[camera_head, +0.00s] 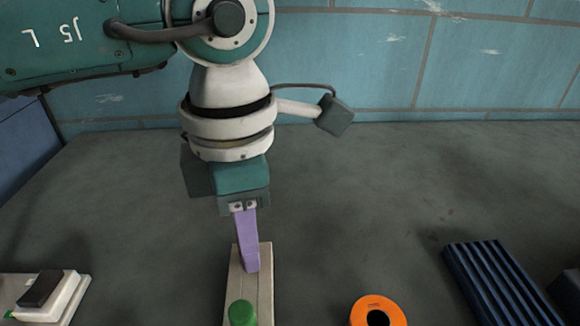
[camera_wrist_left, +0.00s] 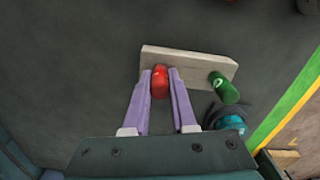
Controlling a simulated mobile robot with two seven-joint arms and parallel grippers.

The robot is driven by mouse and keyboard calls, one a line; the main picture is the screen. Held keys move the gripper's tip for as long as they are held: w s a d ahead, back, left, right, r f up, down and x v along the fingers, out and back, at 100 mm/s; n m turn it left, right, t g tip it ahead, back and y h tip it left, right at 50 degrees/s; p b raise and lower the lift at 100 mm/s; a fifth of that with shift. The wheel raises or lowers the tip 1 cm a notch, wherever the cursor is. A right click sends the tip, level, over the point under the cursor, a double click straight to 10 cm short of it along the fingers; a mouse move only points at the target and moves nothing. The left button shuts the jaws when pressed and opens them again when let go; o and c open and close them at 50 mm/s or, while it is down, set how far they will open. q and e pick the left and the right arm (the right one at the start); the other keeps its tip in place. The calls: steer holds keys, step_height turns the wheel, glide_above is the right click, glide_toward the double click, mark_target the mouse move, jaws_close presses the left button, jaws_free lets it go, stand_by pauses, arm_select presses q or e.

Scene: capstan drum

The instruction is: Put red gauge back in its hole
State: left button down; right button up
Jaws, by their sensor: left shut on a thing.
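The red gauge (camera_wrist_left: 160,82) shows in the left wrist view, between the two lavender fingers of my left gripper (camera_wrist_left: 160,92), which is shut on it. In the head view the gripper (camera_head: 251,268) points down over the far part of a pale beige block (camera_head: 265,290), and the fingers hide the red gauge. A green gauge (camera_head: 242,312) stands at the block's near end; it also shows in the left wrist view (camera_wrist_left: 225,88). The red gauge overlaps the block in the wrist view. I cannot tell whether it sits in its hole or above it. My right gripper is not in view.
An orange ring (camera_head: 362,310) lies right of the block. A dark blue ribbed block (camera_head: 500,285) is farther right. A pale base with a black-topped white part (camera_head: 45,293) is at the left. The grey table behind is clear, up to a blue tiled wall (camera_head: 480,60).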

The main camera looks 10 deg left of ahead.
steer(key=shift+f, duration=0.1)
arm_select(q)
steer(key=c, duration=0.6)
jaws_free()
steer(key=shift+c, duration=0.2)
steer(key=shift+r, duration=0.1)
step_height(320, 180, up, 10)
steer(key=shift+f, duration=0.1)
